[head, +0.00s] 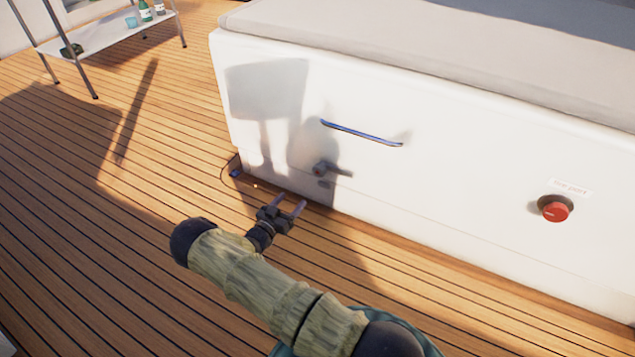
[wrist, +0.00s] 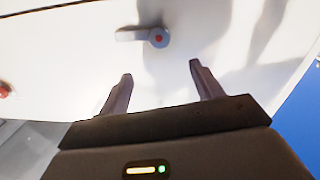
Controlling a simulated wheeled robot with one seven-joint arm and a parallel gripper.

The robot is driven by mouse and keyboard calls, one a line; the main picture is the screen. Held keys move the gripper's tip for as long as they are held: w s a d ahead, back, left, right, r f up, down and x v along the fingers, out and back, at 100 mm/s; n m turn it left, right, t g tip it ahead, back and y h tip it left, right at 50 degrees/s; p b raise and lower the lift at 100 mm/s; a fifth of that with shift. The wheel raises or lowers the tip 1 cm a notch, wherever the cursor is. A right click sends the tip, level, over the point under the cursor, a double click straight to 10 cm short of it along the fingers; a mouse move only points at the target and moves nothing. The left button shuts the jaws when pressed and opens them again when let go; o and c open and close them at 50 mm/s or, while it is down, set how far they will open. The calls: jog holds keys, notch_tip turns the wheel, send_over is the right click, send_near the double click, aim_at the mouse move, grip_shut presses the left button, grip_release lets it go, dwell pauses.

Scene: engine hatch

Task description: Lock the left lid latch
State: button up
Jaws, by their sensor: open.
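The left lid latch (head: 320,169) is a small grey round hub with a short lever on the white front wall, below the blue handle bar. Its lever points to the right in the head view and lies about level. In the wrist view the latch (wrist: 158,38) shows a red dot on its hub, and its lever points left. My gripper (head: 290,203) is open and empty, in front of the wall and below the latch in the head view. In the wrist view my gripper (wrist: 160,70) has its two fingers apart, with the latch beyond their tips and not touched.
The blue handle bar (head: 361,133) sits above the latch on the white hatch box (head: 450,215). A red knob (head: 555,209) is to the right on the same wall. A grey cushion tops the box. A shelf (head: 105,33) stands far left; wooden deck between is clear.

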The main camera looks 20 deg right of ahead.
aim_at(317, 172)
jog(key=shift+d+f, duration=0.1)
dwell(0.3)
jog(key=b+x, duration=0.8)
jog(key=x, duration=0.8)
jog(key=shift+d, duration=0.2)
jog(key=shift+w+d, duration=0.25)
jog(key=shift+d, duration=0.05)
jog(key=c, duration=1)
jog(key=shift+o, duration=0.2)
